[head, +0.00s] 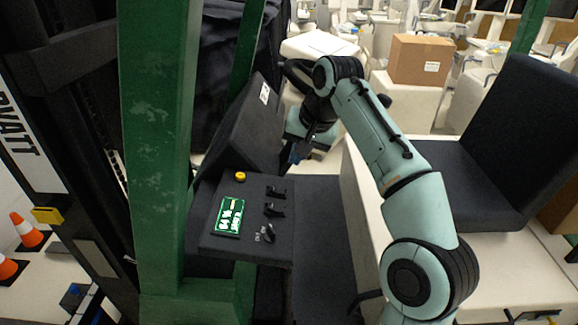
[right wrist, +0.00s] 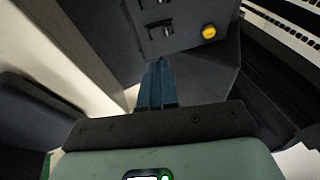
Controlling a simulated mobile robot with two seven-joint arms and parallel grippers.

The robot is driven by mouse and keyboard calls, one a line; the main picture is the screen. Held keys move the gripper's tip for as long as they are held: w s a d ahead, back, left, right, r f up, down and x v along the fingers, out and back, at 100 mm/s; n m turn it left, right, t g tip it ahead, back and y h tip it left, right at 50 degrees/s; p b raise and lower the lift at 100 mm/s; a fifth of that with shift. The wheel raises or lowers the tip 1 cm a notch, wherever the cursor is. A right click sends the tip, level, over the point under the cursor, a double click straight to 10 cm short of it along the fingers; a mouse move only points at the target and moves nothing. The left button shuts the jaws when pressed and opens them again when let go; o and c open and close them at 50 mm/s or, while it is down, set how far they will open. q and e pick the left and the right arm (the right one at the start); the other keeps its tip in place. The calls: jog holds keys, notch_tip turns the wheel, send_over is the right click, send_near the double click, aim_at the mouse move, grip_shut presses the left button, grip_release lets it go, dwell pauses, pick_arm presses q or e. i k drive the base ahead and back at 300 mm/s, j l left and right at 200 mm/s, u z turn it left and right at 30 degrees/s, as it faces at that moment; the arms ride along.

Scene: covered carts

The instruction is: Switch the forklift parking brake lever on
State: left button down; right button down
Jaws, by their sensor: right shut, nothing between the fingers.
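The forklift's dark console panel (head: 250,246) carries several small black levers. One black lever (head: 268,232) at its near edge has small white lettering beside it, probably on/off marks. Two more black levers sit farther back, the middle one (head: 273,209) and the far one (head: 276,191). My right gripper (head: 296,154) is shut and empty, beyond the panel's far right corner and apart from the levers. In the right wrist view its blue fingers (right wrist: 157,85) are together, pointing toward the panel, where two levers show, one (right wrist: 161,28) nearer. My left gripper is not in view.
A yellow button (head: 240,176) and a green display (head: 229,215) are on the panel. A green post (head: 160,150) stands left of it. A dark seat (head: 460,180) is at right. A cardboard box (head: 420,60) stands behind. Orange cones (head: 27,231) are at far left.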

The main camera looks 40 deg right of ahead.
aim_at(287, 275)
jog(key=k+l, duration=0.15)
jog(key=k, duration=0.85)
